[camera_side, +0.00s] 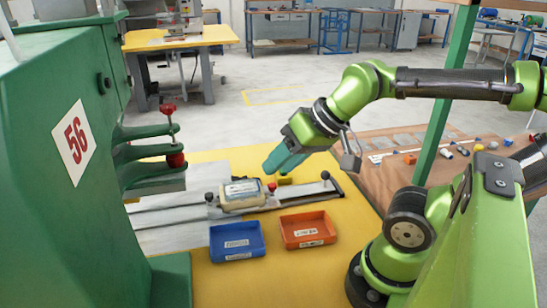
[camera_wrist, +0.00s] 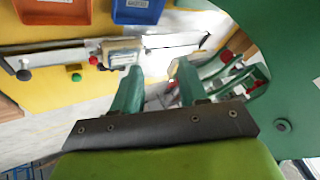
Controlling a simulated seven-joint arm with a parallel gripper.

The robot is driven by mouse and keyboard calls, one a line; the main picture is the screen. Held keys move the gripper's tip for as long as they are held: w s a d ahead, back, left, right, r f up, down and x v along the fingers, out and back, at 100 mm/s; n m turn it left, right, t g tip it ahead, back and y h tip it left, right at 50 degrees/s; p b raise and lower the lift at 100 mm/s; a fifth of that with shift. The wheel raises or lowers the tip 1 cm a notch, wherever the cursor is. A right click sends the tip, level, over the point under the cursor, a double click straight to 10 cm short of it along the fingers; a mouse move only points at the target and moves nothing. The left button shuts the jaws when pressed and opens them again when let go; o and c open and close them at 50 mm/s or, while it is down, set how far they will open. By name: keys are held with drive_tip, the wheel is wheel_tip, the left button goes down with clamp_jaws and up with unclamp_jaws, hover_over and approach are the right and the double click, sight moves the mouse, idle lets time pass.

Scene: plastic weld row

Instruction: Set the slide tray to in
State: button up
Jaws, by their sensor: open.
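The slide tray, a cream block with a label on top (camera_side: 242,194), sits on a long metal slide (camera_side: 298,194) on the yellow table. It is to the right of the green press head (camera_side: 155,185), not beneath it. The tray also shows in the wrist view (camera_wrist: 122,52), left of my fingers. A red knob (camera_side: 271,187) is at its right side and a dark knob (camera_side: 209,197) at its left. My gripper (camera_side: 272,168) has teal fingers, tilted down above and behind the slide, apart from the tray. In the wrist view its fingers (camera_wrist: 156,80) are spread and empty.
A blue bin (camera_side: 237,241) and an orange bin (camera_side: 308,230) stand in front of the slide. A black ball knob (camera_side: 325,175) stands at the slide's right end. The green machine (camera_side: 70,180) fills the left. A green post (camera_side: 445,95) stands at right.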

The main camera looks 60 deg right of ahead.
drive_tip(key=shift+o, duration=1.4)
drive_tip(key=shift+d+f, duration=0.15)
drive_tip(key=shift+f, duration=0.1)
drive_tip(key=m+g+h, duration=0.3)
drive_tip(key=m+g, duration=0.4)
drive_tip(key=g, duration=0.2)
approach(325, 171)
drive_tip(key=f, duration=0.3)
drive_tip(key=s+f, duration=0.1)
drive_tip(key=f, duration=0.2)
drive_tip(key=d+f, duration=0.1)
drive_tip(key=f, duration=0.2)
drive_tip(key=shift+s+f, duration=0.25)
clamp_jaws()
